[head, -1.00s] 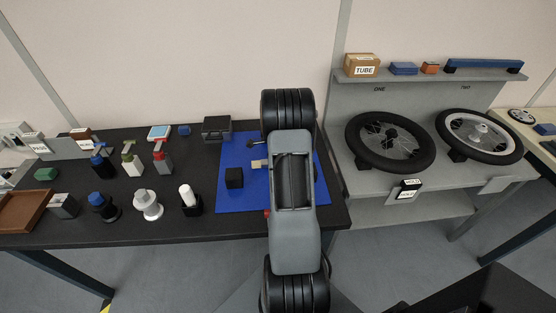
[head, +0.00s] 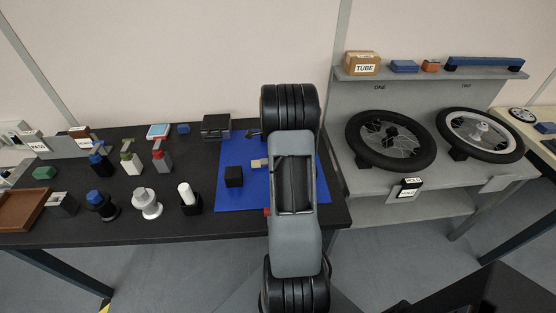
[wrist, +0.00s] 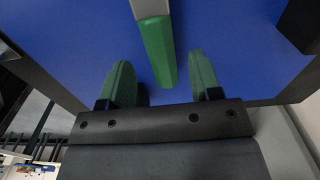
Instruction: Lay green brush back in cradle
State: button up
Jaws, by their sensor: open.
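In the wrist view, the green brush (wrist: 158,50) shows as a green handle with a pale grey collar at the top edge. It lies over the blue mat (wrist: 230,40). My gripper (wrist: 160,62) is open, its two green-padded fingers on either side of the handle's end, with gaps on both sides. In the head view my arm hides the gripper and the handle. A small tan piece (head: 257,163) shows left of my arm on the mat, possibly the brush's head. I cannot tell for sure which thing is the cradle.
A black block (head: 234,177) stands on the mat, left of my arm. A white stick in a black holder (head: 189,198), a white knobbed piece (head: 147,203) and several coloured-top items crowd the left of the table. A dark box (head: 216,127) is behind. The wheel stand (head: 380,205) is right.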

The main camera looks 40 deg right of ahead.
notch_tip(320, 180, up, 10)
jog(key=a+r+n, duration=0.5)
jog(key=a+n, duration=0.2)
jog(key=a, duration=0.4)
jog(key=s+a+n+t, duration=0.1)
jog(key=s+a+n, duration=0.5)
jog(key=a+n, duration=0.3)
jog(key=s+a+n+t, duration=0.2)
jog(key=s+a+n, duration=0.4)
jog(key=a+n, duration=0.3)
jog(key=a, duration=0.3)
jog(key=shift+a+r+n+t, duration=0.3)
jog(key=shift+r, duration=0.05)
jog(key=shift+c, duration=0.5)
